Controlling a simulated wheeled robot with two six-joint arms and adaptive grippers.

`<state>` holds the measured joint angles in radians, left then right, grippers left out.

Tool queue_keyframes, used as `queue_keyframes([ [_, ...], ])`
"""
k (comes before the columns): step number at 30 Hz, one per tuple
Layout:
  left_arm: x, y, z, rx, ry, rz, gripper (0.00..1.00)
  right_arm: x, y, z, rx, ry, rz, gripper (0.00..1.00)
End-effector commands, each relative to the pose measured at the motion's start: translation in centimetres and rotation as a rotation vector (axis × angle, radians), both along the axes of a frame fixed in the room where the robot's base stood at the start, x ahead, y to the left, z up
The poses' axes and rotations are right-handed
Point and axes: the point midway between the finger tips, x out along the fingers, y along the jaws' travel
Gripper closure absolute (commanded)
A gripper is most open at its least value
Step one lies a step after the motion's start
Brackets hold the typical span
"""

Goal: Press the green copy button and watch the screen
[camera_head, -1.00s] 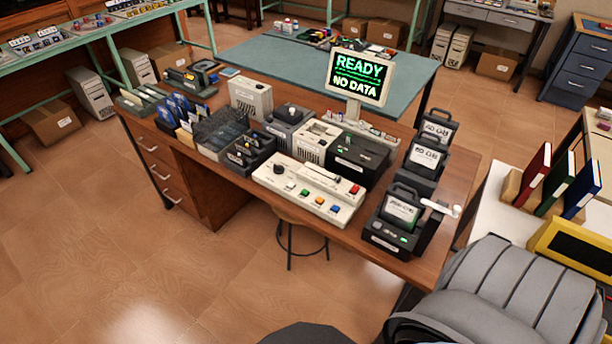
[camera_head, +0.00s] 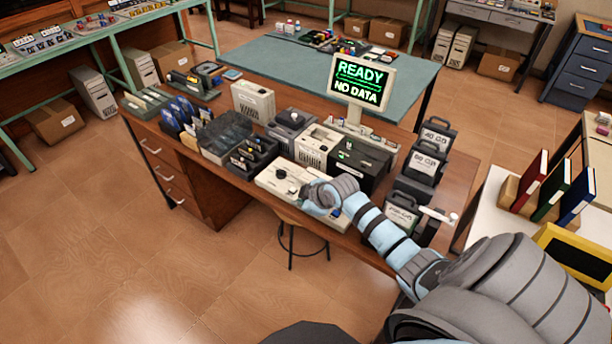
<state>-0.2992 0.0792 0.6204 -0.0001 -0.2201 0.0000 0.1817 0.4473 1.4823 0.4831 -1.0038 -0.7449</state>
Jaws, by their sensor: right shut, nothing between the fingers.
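The white control panel (camera_head: 268,183) lies near the front edge of the wooden desk, with a dark knob at its left. My right gripper (camera_head: 309,205) is shut and empty, over the middle of the panel. It and my forearm cover most of the coloured button row, and I cannot make out the green button clearly. I cannot tell whether the fingertips touch the panel. My left gripper is out of view.
Black cartridge holders (camera_head: 400,218) with labelled cartridges stand right of the panel, close to my right arm. A black box (camera_head: 358,165) and dark trays (camera_head: 250,157) stand behind and left. A stool (camera_head: 290,225) is under the desk front.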

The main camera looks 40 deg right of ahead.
Motion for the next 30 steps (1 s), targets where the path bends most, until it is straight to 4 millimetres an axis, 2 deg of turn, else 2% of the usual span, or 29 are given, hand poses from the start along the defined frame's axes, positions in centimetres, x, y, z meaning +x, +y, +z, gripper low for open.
queue_keyframes([
  [1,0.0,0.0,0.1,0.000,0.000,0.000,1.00,1.8,-1.6,1.4,-0.020,-0.033,0.008,1.00],
  [3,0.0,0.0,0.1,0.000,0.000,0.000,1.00,3.8,-3.4,3.0,-0.041,-0.076,0.021,1.00],
  [6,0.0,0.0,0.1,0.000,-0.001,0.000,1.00,5.4,-5.1,4.6,-0.063,-0.114,0.029,1.00],
  [10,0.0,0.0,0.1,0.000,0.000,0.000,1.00,6.1,-5.8,5.3,-0.073,-0.130,0.032,1.00],
  [22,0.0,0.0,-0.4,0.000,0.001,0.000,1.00,6.1,-5.7,4.7,-0.073,-0.130,0.034,1.00],
  [26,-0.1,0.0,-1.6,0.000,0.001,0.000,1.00,6.1,-5.7,3.5,-0.072,-0.130,0.033,1.00],
  [30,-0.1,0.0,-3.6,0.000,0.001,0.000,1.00,6.0,-5.7,1.5,-0.072,-0.130,0.033,1.00],
])
